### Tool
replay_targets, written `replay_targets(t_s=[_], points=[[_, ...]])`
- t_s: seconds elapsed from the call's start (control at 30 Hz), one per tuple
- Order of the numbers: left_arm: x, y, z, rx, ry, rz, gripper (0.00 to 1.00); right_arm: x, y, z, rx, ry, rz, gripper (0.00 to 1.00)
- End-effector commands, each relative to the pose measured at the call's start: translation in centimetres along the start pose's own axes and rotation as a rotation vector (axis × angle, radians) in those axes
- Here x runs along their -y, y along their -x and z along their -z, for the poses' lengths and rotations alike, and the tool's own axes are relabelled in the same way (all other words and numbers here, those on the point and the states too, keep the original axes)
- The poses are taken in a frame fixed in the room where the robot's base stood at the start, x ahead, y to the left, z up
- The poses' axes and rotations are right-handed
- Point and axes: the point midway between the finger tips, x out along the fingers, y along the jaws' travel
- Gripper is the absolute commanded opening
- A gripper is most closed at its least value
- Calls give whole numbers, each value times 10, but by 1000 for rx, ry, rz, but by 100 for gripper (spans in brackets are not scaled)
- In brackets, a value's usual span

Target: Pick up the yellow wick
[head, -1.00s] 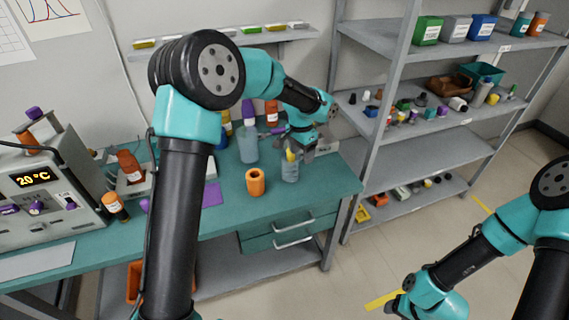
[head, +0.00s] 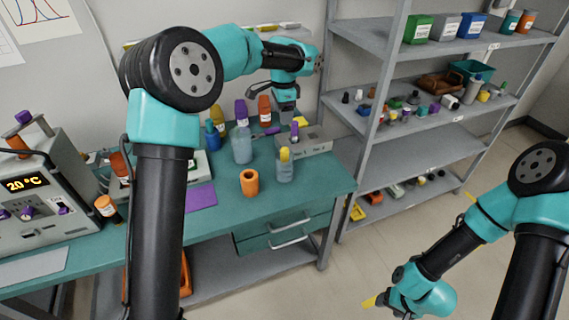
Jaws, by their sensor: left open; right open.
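The yellow wick (head: 285,154) sits upright in the mouth of a clear blue-grey bottle (head: 285,172) on the green bench. My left gripper (head: 289,112) points down above and slightly behind the bottle, apart from the wick. It is open; its fingers are small and dark in the picture, and I see nothing held between them. A purple-topped item (head: 294,131) shows just below it, and I cannot tell its exact depth. My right gripper (head: 382,301) is open and empty over the floor at the lower right, away from the bench.
An orange hollow cylinder (head: 249,183) stands left of the bottle. A taller purple-topped bottle (head: 241,145) stands behind it. A grey labelled box (head: 312,146) lies behind the wick's bottle. A metal shelf (head: 440,140) rises at the right. Bench room in front is clear.

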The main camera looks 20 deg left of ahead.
Motion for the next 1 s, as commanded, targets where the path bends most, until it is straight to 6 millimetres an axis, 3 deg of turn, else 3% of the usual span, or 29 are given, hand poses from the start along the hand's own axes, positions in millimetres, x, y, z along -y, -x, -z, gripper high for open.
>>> replay_targets(t_s=[0.53,0.7,1.0], points=[[0,-92,0,2,0,-2,63,0,0,0,0,0,0,58],[0,-102,0,0,0,-1,63,0,0,0,0,0,0,58],[0,-103,1,0,0,-1,63,0,0,0,0,0,0,58]])
